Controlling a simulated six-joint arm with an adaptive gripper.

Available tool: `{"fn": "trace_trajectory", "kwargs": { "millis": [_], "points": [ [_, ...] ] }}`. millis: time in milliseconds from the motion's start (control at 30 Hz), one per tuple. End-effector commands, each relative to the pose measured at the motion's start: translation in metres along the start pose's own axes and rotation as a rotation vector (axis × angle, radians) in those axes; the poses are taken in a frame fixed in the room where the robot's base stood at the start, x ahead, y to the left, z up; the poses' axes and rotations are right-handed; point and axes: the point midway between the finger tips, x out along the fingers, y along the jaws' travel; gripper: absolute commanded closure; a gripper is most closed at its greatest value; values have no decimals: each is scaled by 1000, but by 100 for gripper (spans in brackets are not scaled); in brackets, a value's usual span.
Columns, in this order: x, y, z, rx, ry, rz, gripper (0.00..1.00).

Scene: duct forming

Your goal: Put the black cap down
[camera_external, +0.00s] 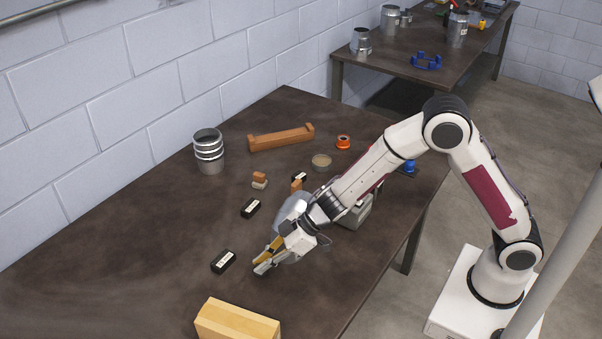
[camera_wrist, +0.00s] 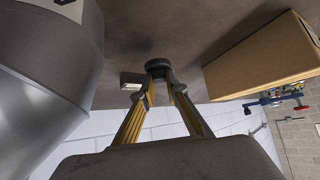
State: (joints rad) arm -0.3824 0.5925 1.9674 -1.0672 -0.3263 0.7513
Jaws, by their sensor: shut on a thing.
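My gripper (camera_external: 267,257) is low over the front middle of the dark table, its yellow-edged fingers pointing down and left. In the wrist view, the fingertips (camera_wrist: 158,75) are shut on a small round black cap (camera_wrist: 157,63). The cap is at the very tips, with the dark tabletop behind it. I cannot tell whether it touches the table. In the external view the cap is too small and dark to make out against the tabletop.
A cardboard box (camera_external: 237,320) stands at the front edge. Black labelled blocks (camera_external: 223,261) (camera_external: 250,208) lie left of my gripper. A grey metal duct (camera_wrist: 40,85) is close on the wrist view's left. A ringed metal duct (camera_external: 209,152) stands farther back. The table's left part is clear.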

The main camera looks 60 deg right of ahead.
Motion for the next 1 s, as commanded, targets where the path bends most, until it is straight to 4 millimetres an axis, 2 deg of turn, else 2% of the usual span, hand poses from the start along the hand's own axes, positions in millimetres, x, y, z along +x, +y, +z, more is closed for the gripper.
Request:
{"fn": "trace_trajectory", "kwargs": {
  "millis": [400, 933, 967, 1000],
  "points": [
    [21, 0, 22, -1, -1, 1, 100],
    [24, 0, 25, -1, 0, 1, 100],
    [24, 0, 24, -1, 0, 1, 79],
    [24, 0, 24, -1, 0, 1, 70]
  ]
}}
